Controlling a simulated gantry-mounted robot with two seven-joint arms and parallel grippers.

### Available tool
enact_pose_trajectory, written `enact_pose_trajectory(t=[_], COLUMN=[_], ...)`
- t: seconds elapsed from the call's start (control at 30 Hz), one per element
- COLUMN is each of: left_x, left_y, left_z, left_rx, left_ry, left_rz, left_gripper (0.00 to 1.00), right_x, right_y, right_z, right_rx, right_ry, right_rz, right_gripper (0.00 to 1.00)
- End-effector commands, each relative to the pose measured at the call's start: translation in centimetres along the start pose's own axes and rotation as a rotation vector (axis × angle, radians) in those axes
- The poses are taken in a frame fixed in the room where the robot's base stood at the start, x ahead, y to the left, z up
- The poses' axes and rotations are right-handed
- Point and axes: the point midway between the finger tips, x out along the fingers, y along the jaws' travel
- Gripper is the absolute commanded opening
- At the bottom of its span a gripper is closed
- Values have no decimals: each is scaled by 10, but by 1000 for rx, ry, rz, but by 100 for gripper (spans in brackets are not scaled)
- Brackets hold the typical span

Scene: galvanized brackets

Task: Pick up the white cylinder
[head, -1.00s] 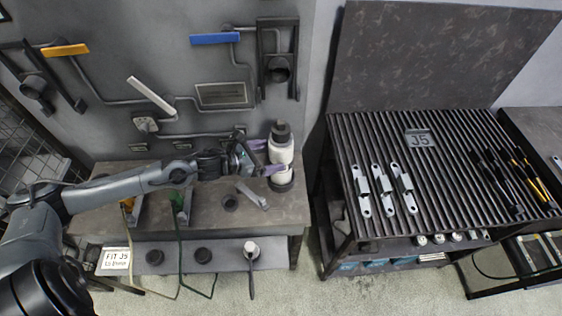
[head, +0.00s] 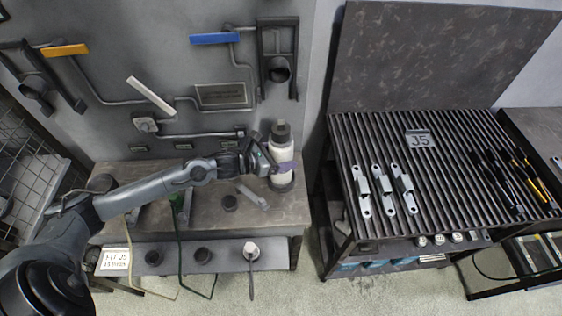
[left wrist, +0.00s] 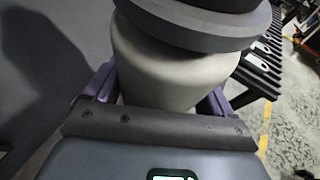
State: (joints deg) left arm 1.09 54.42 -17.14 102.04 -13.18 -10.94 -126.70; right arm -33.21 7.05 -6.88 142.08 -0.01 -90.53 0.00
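The white cylinder (head: 281,158) has a dark cap and stands upright at the right end of the grey workbench (head: 225,215). My left gripper (head: 279,160) is level with its body, one purple finger showing across its front. In the left wrist view the cylinder (left wrist: 170,72) fills the space between the two purple fingers (left wrist: 162,98), one on each side. The fingers look spread around it; firm contact is not clear. The far finger is mostly hidden in the head view. My right gripper is not in view.
A slatted table (head: 450,170) to the right holds several metal brackets (head: 383,190) and dark tools. A wall panel with pipes and a blue handle (head: 215,38) rises behind the bench. A dark round piece (head: 230,202) and an angled bracket (head: 252,195) lie near my arm.

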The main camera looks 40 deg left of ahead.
Motion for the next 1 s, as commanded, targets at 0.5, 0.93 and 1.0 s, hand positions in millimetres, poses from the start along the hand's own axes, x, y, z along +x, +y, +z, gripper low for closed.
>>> enact_pose_trajectory(t=[0.5, 0.93, 1.0], left_x=[0, -4, -6], left_y=[0, 1, 1], left_z=[0, 14, 20], left_rx=[0, 3, 4], left_ry=[-1, -14, -14], left_rz=[-1, 1, 1], left_gripper=[0, 0, 0], right_x=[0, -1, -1], right_y=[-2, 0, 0], right_z=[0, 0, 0], right_rx=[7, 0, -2], right_ry=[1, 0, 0], right_rz=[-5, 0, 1], right_gripper=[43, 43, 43])
